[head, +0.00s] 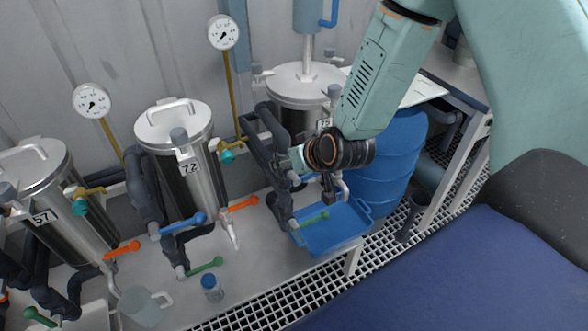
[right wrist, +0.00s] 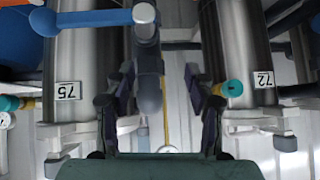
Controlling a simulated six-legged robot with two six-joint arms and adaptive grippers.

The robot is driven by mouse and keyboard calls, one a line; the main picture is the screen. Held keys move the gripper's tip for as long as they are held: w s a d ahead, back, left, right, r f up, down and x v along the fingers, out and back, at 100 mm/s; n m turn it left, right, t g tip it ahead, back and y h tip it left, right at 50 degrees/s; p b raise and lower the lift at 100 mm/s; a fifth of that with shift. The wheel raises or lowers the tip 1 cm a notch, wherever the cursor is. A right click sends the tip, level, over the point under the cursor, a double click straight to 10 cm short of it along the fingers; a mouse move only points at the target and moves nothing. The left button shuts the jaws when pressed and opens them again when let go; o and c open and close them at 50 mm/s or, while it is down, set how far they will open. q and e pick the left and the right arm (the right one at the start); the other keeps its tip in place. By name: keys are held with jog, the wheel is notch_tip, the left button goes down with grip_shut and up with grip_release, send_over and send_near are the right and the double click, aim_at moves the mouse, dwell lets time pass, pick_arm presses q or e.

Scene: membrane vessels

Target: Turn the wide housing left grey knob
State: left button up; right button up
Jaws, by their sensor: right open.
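The steel housing marked 75 (head: 290,116) stands behind my right arm and looks like the widest of the vessels. A grey knob (head: 257,69) sits at the left edge of its lid, and another grey knob (head: 335,92) is at its front right. My right gripper (head: 284,166) is in front of this housing, beside dark grey pipes (head: 262,135), partly hidden by its own wrist. In the right wrist view, upside down, the fingers (right wrist: 158,108) are open, with a grey pipe end (right wrist: 149,95) showing between them. No knob is held. My left gripper is out of view.
Housings 72 (head: 200,185) and 57 (head: 60,215) stand to the left, with coloured valve levers below. A blue tray (head: 325,236) and blue barrel (head: 395,165) are at the right. A beaker (head: 143,306) and small bottle (head: 212,288) stand in front.

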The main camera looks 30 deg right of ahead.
jog(key=shift+s+a+f, duration=0.25)
jog(key=shift+s+f, duration=0.2)
jog(key=shift+s, duration=0.15)
